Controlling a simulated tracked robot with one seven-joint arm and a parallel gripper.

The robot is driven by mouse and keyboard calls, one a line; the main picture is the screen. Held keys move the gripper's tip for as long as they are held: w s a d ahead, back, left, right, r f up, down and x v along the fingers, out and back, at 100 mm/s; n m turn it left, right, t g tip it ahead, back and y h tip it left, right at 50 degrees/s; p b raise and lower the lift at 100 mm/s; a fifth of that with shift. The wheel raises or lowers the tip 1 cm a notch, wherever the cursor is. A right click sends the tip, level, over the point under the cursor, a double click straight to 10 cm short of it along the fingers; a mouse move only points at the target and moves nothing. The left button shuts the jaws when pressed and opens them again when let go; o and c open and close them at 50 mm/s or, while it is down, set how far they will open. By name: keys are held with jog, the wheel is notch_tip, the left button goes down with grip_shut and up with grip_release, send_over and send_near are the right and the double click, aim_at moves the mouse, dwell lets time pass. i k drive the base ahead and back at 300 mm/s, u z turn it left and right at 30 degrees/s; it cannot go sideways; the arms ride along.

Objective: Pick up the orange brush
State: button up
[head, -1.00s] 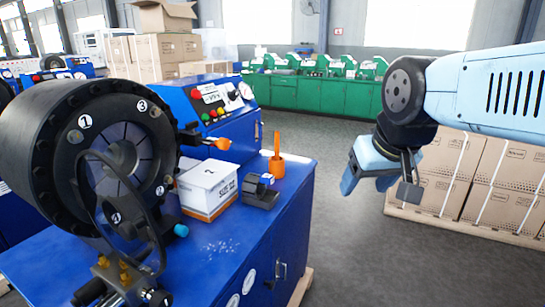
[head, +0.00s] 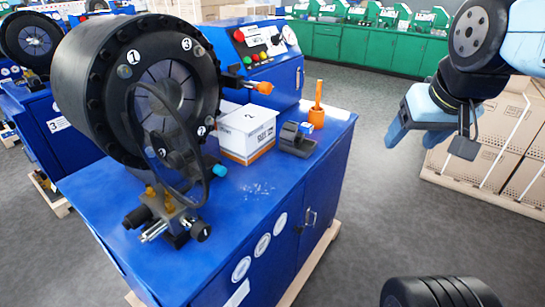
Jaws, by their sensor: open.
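An orange brush (head: 317,105) stands upright on the back right corner of the blue bench (head: 230,215), its handle pointing up from a round orange lower part. My gripper (head: 408,132) hangs in the air to the right of the bench, with its light blue fingers pointing down and left. It is open, apart from the brush, and nothing shows between its fingers.
A white box (head: 247,132) and a small dark tool (head: 298,138) sit left of the brush. The large black crimper head (head: 135,85) fills the bench's left side. Strapped cartons (head: 505,135) stand on a pallet at right. Grey floor lies clear between bench and cartons.

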aim_at(318, 90)
jog(key=k, duration=0.65)
jog(key=z, duration=0.5)
jog(key=i, duration=1.15)
